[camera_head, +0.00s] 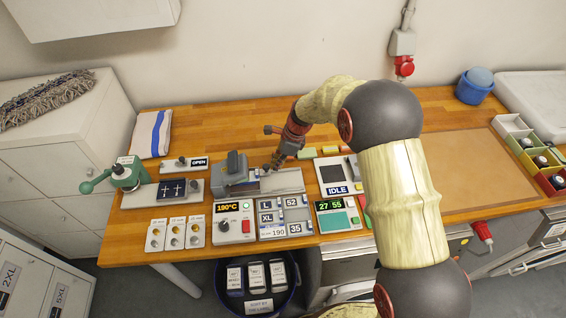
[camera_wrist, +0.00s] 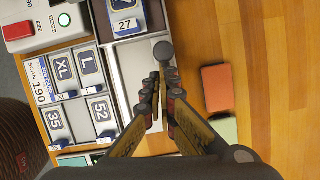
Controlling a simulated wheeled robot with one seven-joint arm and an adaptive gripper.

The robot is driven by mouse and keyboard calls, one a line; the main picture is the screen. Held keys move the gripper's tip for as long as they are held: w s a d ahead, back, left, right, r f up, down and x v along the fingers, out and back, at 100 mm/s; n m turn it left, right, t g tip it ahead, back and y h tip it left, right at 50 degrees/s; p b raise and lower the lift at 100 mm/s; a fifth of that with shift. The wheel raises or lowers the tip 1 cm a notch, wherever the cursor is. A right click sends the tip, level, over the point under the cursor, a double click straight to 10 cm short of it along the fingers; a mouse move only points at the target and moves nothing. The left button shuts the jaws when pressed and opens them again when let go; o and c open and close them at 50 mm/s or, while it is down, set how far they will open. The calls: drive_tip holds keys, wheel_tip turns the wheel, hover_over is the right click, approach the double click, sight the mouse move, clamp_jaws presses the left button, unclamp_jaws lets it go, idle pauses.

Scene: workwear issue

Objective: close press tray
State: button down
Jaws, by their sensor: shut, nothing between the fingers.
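The press (camera_head: 236,168) is a grey unit with a dark upright block, standing left of centre on the wooden bench. Its pale grey tray (camera_head: 288,182) extends out to the right of it. In the wrist view the tray (camera_wrist: 127,68) has a grey round-ended knob (camera_wrist: 163,50) at its edge, and a tile marked 27 (camera_wrist: 125,22) lies at its top end. My gripper (camera_head: 268,170) is shut and empty, low over the tray; in the wrist view its fingertips (camera_wrist: 161,82) are close to the knob. I cannot tell whether they touch it.
A rack of size tiles (camera_head: 284,230) and a control box reading 190°C (camera_head: 234,208) stand in front. Orange (camera_wrist: 217,87) and green (camera_wrist: 224,130) blocks lie on the bench behind the tray. A vise-like green tool (camera_head: 123,175) is far left.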

drive_tip(key=d, duration=0.1)
drive_tip(key=d+r+p, duration=0.1)
drive_tip(key=d, duration=0.1)
drive_tip(key=d+r, duration=0.1)
drive_tip(key=shift+w+d, duration=0.15)
drive_tip(key=shift+d, duration=0.1)
drive_tip(key=p+v, duration=0.1)
drive_tip(key=v, duration=0.7)
drive_tip(key=shift+r, duration=0.2)
